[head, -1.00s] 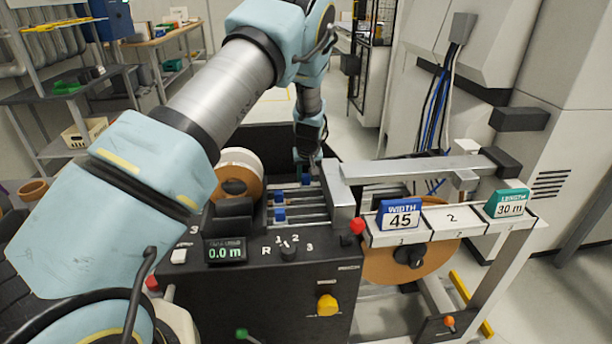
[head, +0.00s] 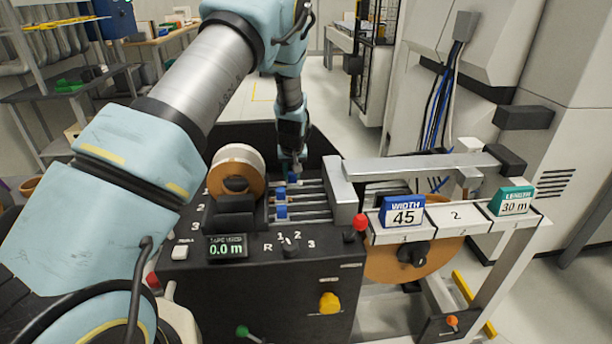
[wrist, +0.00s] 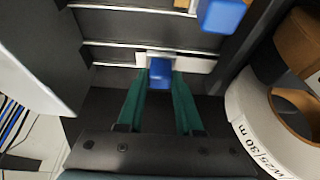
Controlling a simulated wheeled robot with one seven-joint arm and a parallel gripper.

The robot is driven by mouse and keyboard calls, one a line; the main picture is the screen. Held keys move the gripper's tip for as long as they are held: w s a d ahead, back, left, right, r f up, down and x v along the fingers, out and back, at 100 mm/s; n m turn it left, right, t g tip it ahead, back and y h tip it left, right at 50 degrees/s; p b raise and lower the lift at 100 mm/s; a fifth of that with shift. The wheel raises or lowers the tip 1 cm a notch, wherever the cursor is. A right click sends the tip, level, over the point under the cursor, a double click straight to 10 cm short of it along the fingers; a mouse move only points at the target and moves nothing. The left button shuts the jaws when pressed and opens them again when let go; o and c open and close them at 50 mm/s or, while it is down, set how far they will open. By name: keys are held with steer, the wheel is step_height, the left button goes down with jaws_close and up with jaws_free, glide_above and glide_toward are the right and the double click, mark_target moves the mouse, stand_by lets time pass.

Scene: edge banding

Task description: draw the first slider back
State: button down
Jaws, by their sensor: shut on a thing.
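Three sliders with blue knobs sit on parallel metal rails on top of the black machine. The farthest slider knob (head: 292,178) is held by my gripper (head: 297,168), small and partly hidden by the wrist in the head view. In the wrist view the blue knob (wrist: 160,72) is between the two green fingers of my gripper (wrist: 160,78), which are shut on it. The middle knob (head: 281,195) and the nearest knob (head: 281,212) stand farther left on their rails. One other blue knob (wrist: 222,14) shows at the top of the wrist view.
A tape roll (head: 222,165) stands left of the rails; its label reads W25/30 m in the wrist view (wrist: 258,140). A metal block (head: 341,190) and long bar (head: 425,167) are on the right. A red ball lever (head: 360,222) and display (head: 228,247) are in front.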

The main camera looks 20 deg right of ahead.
steer(key=a, duration=0.2)
steer(key=w+a, duration=0.1)
steer(key=a, duration=0.1)
steer(key=shift+w+a+b, duration=0.1)
steer(key=shift+w+b, duration=0.1)
steer(key=shift+b, duration=0.15)
steer(key=c, duration=0.6)
jaws_free()
steer(key=shift+a, duration=0.1)
steer(key=shift+o, duration=0.2)
